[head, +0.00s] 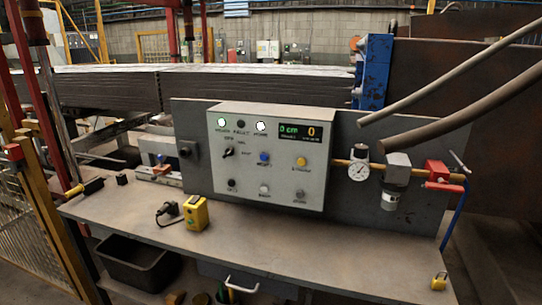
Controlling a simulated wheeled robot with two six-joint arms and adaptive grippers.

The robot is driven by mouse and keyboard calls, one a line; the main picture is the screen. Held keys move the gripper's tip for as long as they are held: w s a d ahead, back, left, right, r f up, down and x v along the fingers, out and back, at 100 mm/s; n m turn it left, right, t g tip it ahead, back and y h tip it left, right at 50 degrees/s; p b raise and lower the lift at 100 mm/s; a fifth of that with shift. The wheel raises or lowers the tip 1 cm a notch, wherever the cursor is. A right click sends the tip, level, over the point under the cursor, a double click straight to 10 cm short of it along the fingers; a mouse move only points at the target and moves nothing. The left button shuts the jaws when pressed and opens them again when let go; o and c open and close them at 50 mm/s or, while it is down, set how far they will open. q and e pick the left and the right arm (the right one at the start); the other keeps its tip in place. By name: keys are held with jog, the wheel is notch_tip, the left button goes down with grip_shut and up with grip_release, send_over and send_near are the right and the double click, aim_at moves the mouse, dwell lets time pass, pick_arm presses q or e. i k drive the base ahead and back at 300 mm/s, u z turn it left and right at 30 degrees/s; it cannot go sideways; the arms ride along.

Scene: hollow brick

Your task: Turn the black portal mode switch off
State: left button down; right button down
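Another black knob (184,151) sits on a grey box left of the panel. Neither of my grippers is in view.
The box carries two lit white lamps, a green display (300,131), a blue button (264,157) and a yellow button (301,161). A yellow device (195,212) lies on the bench (270,245). A gauge (358,171) and red valve (437,171) are at right. The front bench is mostly clear.

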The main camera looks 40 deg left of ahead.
aim_at(229, 151)
jog(key=u, duration=1.8)
jog(key=k, duration=0.3)
jog(key=z, duration=0.7)
